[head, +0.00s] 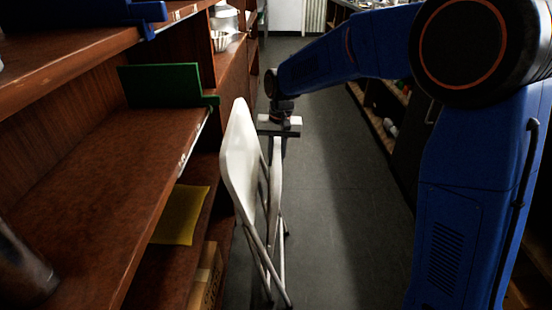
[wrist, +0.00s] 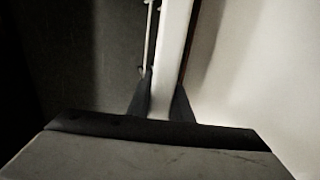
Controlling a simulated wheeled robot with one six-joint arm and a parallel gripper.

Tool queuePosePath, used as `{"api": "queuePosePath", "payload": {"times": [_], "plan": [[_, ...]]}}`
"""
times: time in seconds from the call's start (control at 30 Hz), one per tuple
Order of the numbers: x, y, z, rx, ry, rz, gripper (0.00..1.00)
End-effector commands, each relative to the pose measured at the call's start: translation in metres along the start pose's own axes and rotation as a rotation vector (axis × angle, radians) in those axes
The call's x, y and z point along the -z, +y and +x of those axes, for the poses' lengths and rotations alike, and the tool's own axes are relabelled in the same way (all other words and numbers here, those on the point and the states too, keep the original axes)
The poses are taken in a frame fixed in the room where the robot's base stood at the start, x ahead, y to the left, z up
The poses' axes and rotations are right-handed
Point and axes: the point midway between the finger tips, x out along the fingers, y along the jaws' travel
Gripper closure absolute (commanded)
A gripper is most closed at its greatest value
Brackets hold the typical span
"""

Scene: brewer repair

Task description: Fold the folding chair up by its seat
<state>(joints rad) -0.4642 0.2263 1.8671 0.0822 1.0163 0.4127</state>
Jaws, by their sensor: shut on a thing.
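The folding chair (head: 240,155) stands upright in the aisle in the head view, close beside the left shelves. Its backrest is white, and its thin metal legs cross below. The seat (head: 276,160) shows edge-on, steeply upright and near the backrest, with a narrow gap between them. My gripper (head: 280,130) is at the seat's upper end. In the wrist view my gripper (wrist: 160,105) has its two dark fingers on either side of the pale seat edge (wrist: 172,60), shut on it. The fingertips are hidden in the head view.
Wooden shelves (head: 110,190) line the left side, with a green board (head: 165,85) and a yellow sheet (head: 182,215) on them. The dark floor (head: 335,200) to the right of the chair is clear. More shelving (head: 385,115) stands along the right side.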

Motion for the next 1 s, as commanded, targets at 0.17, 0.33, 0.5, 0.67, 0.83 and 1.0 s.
{"api": "queuePosePath", "payload": {"times": [0.17,0.33,0.5,0.67,0.83,1.0], "plan": [[0.0008,-0.0002,-0.0016,0.001,0.003,0.001,1.0],[0.0008,-0.0002,-0.0016,0.002,0.003,0.001,1.0],[0.0008,-0.0003,-0.0017,0.002,0.004,0.001,1.0],[0.0007,-0.0002,-0.0014,0.001,0.003,0.001,0.62],[0.0004,-0.0001,-0.0008,0.001,0.002,0.0,0.62],[0.0003,0.0,-0.0006,0.001,0.001,0.0,0.62]]}}
